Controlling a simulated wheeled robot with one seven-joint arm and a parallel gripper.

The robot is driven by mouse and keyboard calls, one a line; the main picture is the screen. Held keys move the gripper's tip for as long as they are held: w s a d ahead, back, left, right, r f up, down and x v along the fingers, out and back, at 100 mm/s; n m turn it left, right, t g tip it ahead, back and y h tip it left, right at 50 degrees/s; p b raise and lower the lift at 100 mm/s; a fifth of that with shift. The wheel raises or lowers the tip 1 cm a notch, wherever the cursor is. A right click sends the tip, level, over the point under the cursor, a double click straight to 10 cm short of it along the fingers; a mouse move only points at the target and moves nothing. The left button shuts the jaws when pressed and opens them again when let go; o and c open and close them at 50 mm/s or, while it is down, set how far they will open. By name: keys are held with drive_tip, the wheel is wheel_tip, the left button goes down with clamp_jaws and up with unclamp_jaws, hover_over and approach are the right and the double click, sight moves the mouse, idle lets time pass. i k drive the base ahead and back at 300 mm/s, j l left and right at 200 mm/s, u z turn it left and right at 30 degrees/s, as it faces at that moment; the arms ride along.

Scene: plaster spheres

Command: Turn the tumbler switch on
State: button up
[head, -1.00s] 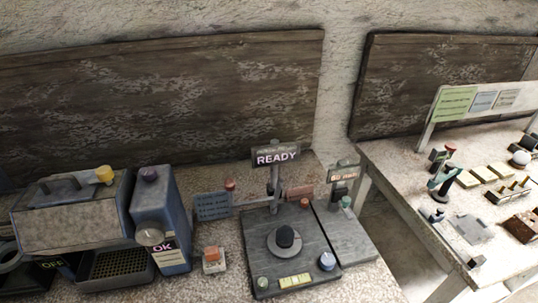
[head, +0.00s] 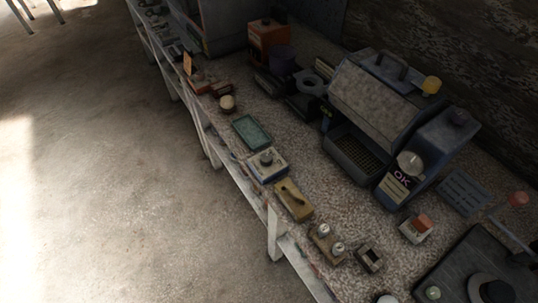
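Several small control boxes stand along the front edge of the speckled bench. A tan box with a dark lever-like part on top (head: 293,199) is the likeliest tumbler switch, but I cannot be sure. Its on or off position is too small to tell. Behind it is a pale box with a blue base and a dark round knob (head: 267,164). Nearer are a brown box with two pale round knobs (head: 328,243) and a small dark box with a pale frame (head: 369,259). My gripper is not in view.
A blue machine marked OK (head: 428,155) adjoins a large grey machine (head: 378,95) at the back of the bench (head: 300,140). A green tray (head: 251,132) and an orange box (head: 268,37) stand farther along. The floor (head: 120,170) left of the bench is clear.

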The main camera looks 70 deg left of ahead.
sight(266, 159)
drive_tip(key=u, duration=1.55)
